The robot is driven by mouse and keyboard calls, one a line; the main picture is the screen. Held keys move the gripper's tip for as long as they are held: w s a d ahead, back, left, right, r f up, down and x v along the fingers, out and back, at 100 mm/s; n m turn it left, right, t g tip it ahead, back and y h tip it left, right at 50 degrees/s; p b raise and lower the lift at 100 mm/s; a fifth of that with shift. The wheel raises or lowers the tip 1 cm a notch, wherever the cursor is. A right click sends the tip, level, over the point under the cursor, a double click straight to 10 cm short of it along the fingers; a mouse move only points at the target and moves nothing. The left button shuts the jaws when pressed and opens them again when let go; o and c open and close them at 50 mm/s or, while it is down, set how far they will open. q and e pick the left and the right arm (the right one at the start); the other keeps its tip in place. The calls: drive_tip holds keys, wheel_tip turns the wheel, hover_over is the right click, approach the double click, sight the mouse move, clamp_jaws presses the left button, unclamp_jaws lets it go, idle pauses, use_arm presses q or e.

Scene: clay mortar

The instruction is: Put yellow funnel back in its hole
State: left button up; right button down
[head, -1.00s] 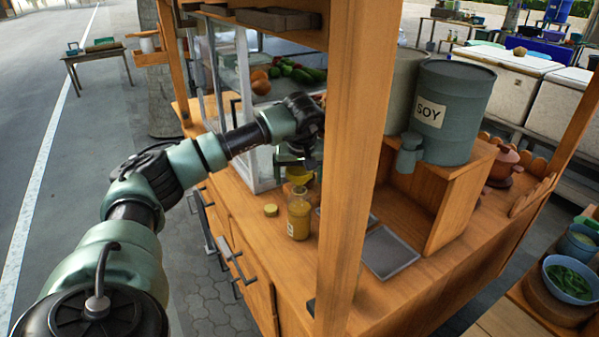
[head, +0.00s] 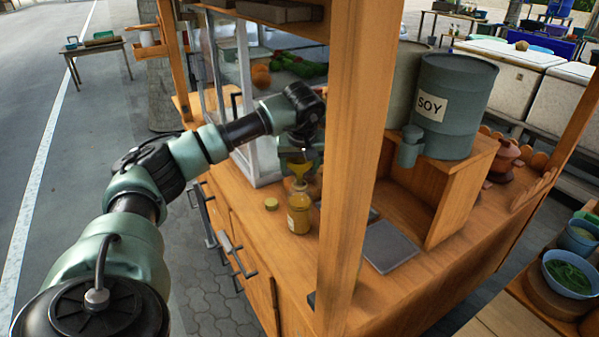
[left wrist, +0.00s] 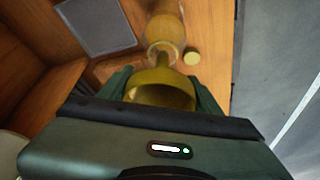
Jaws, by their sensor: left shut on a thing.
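My left gripper (head: 300,165) is shut on the yellow funnel (left wrist: 162,92), which also shows in the head view (head: 299,169). The funnel's wide mouth is between the fingers in the left wrist view, and its spout points down. A glass bottle of yellow stuff (head: 299,214) stands upright on the wooden counter just in front of the gripper. In the left wrist view the spout tip overlaps the bottle's mouth (left wrist: 161,47); I cannot tell whether it is inside. No other hole for the funnel is clearly visible. My right gripper is out of view.
A small round yellow lid (head: 271,204) lies left of the bottle. A dark flat tray (head: 389,247) lies to the right. A thick wooden post (head: 357,150) stands in front. A glass case (head: 246,150) is on the left, and the soy barrel (head: 455,108) is on the right.

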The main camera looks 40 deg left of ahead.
use_arm(q)
wheel_tip(320, 180, up, 9)
drive_tip(key=shift+f, duration=0.15)
drive_tip(key=shift+r+p, duration=2.4)
drive_tip(key=shift+p, duration=0.05)
drive_tip(key=shift+w+f, duration=0.1)
drive_tip(key=shift+f, duration=0.05)
